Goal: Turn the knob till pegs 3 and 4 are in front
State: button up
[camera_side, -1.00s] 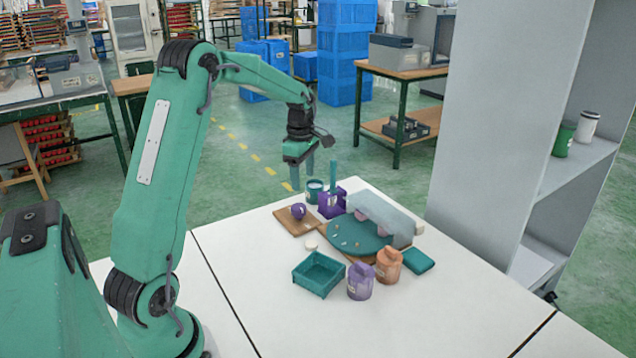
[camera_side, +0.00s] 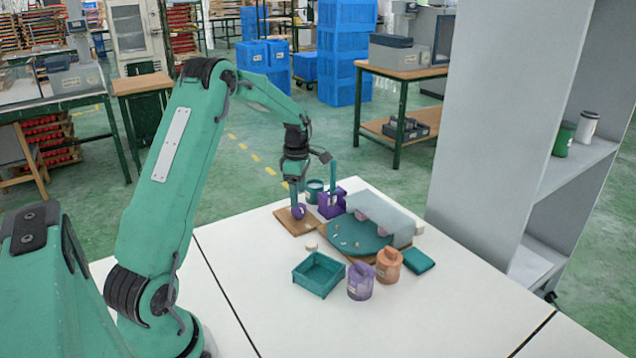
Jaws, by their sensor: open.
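The purple knob (camera_side: 299,212) stands on a brown wooden board (camera_side: 289,224) at the back left of the table. My gripper (camera_side: 297,203) points down with its fingers at the knob, and they are open; I cannot tell whether they touch it. The green round turntable (camera_side: 352,236) lies to the right of the knob. Several small pegs (camera_side: 357,244) stand on its front part; their numbers are too small to read. A pale grey cover (camera_side: 384,215) hides the turntable's back part.
A purple holder (camera_side: 331,206) and a teal cup (camera_side: 314,188) stand just behind the knob. A green tray (camera_side: 319,275), a purple jar (camera_side: 361,282), an orange jar (camera_side: 388,265) and a teal block (camera_side: 419,260) sit in front. The table's near left is clear.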

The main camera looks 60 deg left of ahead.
aim_at(299, 212)
jog(key=shift+f, duration=2.2)
jog(key=shift+c, duration=0.2)
jog(key=c, duration=0.9)
